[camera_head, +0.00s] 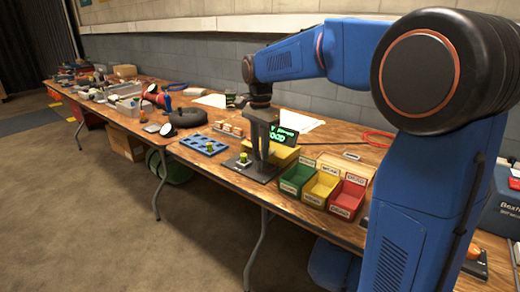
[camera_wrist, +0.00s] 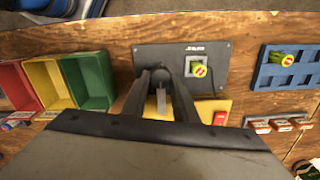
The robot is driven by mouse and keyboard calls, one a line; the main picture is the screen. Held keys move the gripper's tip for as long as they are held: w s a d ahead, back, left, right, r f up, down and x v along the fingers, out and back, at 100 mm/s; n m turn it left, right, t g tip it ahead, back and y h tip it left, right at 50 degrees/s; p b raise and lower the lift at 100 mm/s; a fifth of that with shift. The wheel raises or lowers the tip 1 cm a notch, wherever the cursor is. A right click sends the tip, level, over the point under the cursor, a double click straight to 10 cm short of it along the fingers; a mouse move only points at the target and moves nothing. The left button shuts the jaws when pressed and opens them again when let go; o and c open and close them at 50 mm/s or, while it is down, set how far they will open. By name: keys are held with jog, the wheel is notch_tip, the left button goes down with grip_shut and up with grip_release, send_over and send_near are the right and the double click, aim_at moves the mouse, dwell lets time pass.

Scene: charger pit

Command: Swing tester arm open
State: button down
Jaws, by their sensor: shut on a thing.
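The tester has a dark base plate (camera_head: 262,174) and a yellow body (camera_head: 284,154) with a black display (camera_head: 285,134) showing green text. My gripper (camera_head: 260,158) points down over the tester. In the wrist view its two dark fingers (camera_wrist: 160,82) are closed around the grey, upright tester arm (camera_wrist: 161,101). The fingers hide part of the arm, so its exact angle is hard to tell.
Green (camera_head: 296,178), yellow (camera_head: 321,187) and red (camera_head: 347,197) bins stand right of the tester. A blue tray (camera_head: 196,146) with another cell (camera_wrist: 285,60) lies on its other side. Small labelled blocks (camera_head: 229,130) stand behind the tray. Further left the bench is cluttered.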

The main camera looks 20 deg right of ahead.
dwell(0.4)
jog(key=c, duration=1.4)
grip_release()
notch_tip(320, 180, up, 17)
jog(key=shift+r, duration=0.2)
